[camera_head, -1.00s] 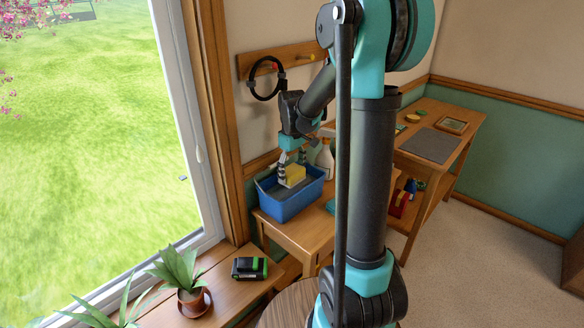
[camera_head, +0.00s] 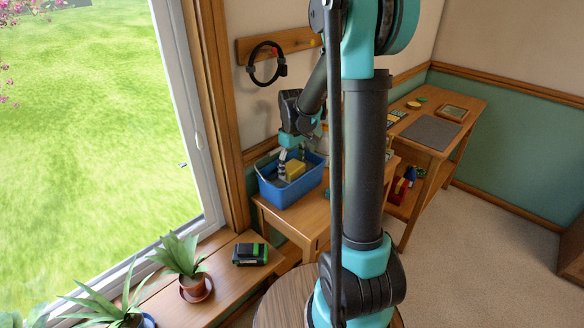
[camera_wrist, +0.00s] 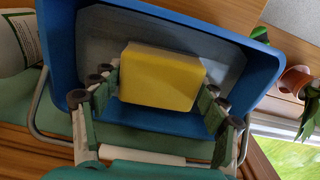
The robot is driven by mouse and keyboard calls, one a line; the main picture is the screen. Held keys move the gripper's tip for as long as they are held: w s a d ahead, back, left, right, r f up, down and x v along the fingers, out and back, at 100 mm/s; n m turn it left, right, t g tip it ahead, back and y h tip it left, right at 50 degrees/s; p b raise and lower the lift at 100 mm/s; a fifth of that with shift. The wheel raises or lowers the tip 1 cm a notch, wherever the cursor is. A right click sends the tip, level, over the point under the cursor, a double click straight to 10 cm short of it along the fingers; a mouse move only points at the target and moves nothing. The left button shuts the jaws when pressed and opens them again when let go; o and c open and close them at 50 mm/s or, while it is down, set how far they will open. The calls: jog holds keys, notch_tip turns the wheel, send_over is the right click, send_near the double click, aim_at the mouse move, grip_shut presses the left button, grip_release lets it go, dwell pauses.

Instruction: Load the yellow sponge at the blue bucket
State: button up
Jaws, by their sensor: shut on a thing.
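The yellow sponge (camera_head: 293,170) is between the fingers of my gripper (camera_head: 290,160), which is shut on it. In the wrist view the sponge (camera_wrist: 161,77) shows as a yellow block with my gripper's fingers (camera_wrist: 160,95) at its left and right sides. The blue bucket (camera_head: 292,192) stands on a small wooden table. The sponge is within the bucket's rim, below its top edge in the head view. In the wrist view the bucket (camera_wrist: 255,72) surrounds the sponge, with its grey-blue inside behind it. Whether the sponge touches the bottom is unclear.
A white bottle (camera_wrist: 18,45) stands close beside the bucket. A black ring (camera_head: 264,64) hangs on the wall rail above. A black and green box (camera_head: 250,254) and potted plants (camera_head: 181,262) are on the windowsill bench. A wooden desk (camera_head: 460,118) stands to the right.

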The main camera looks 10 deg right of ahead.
aim_at(292, 166)
jog(key=shift+f, duration=0.6)
dwell(1.6)
jog(key=shift+r, duration=0.1)
jog(key=shift+r, duration=3.4)
